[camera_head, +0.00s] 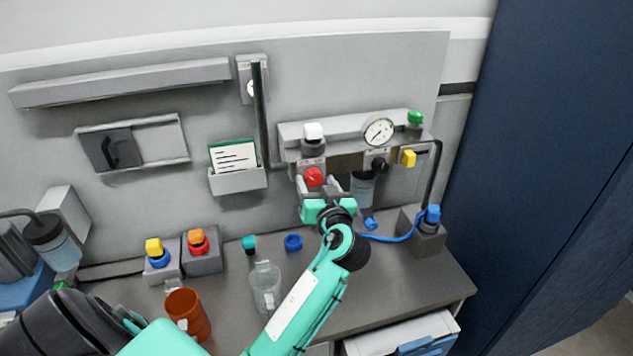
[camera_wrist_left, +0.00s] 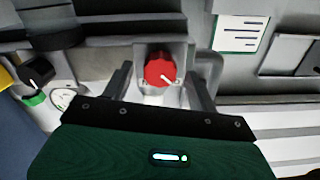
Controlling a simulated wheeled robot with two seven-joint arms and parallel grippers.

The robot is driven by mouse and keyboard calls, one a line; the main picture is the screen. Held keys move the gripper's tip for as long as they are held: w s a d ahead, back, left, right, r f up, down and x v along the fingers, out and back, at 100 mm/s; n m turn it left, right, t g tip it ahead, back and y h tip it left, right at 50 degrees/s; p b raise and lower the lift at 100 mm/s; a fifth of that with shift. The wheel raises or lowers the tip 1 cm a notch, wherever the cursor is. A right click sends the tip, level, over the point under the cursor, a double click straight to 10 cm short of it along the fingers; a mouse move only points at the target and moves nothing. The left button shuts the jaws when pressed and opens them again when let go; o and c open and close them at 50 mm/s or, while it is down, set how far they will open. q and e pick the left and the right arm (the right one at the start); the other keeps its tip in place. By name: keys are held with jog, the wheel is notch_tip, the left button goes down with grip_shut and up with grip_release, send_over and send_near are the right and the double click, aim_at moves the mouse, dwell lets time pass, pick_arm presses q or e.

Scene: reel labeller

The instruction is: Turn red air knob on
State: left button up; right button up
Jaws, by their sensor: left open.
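The red air knob (camera_head: 314,177) sits on the front of the grey air unit on the back panel. In the left wrist view the red knob (camera_wrist_left: 160,70) shows a white pointer line slanting to the lower right. My left gripper (camera_head: 318,186) is open at the knob, with one finger on each side of it. In the left wrist view the two fingers (camera_wrist_left: 160,88) stand apart from the knob, with gaps on both sides. My right gripper is not in view.
A pressure gauge (camera_head: 378,131), a black knob (camera_head: 379,165) and a yellow knob (camera_head: 408,158) are right of the red knob. A card holder (camera_head: 238,181) hangs to the left.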

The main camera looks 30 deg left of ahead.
pick_arm(q)
jog(key=shift+c, duration=0.5)
jog(key=c, duration=0.9)
